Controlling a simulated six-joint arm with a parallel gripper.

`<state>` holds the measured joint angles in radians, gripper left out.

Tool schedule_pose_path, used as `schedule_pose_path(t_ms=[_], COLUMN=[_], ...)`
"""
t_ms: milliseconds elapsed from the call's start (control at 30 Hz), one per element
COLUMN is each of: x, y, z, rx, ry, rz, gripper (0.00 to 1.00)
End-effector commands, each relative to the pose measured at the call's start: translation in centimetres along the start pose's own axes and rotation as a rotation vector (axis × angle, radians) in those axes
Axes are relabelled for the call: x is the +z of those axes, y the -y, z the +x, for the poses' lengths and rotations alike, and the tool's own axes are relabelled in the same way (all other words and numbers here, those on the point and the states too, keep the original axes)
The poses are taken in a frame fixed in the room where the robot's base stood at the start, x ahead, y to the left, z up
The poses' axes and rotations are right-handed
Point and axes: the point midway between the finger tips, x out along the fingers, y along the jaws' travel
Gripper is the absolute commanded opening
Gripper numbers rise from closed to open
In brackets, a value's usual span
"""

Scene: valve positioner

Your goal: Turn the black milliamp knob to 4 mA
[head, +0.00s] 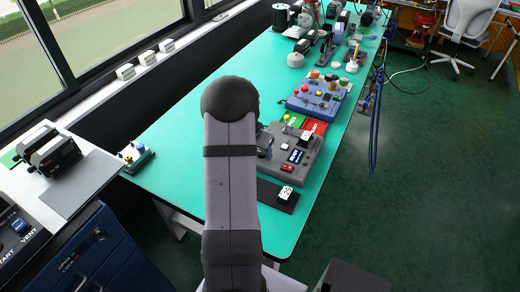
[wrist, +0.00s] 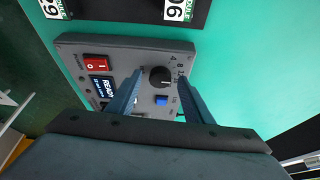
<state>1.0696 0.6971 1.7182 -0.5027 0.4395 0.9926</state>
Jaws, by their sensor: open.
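The black milliamp knob (wrist: 161,77) is round, with a pale pointer line, and sits on the grey control panel (wrist: 125,50). In the wrist view the knob appears between the fingertips, with a gap on each side; I cannot tell how far the tips are above the panel.
The panel also has a red switch (wrist: 97,66), a lit READY display (wrist: 101,88) and a blue button (wrist: 161,100) close by the knob. A blue box with knobs (head: 318,100) stands behind it.

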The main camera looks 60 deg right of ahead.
Motion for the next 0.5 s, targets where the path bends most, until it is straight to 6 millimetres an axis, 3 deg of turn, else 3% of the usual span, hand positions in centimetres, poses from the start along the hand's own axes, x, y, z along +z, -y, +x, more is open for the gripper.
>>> schedule_pose_path(t_ms=[367,500], x=[-0.01,-0.01], y=[0.02,0.02], z=[0.46,0.45], rx=[-0.001,-0.001], ry=[-0.001,0.0], rz=[0.001,0.001], gripper=[0.46,0.15])
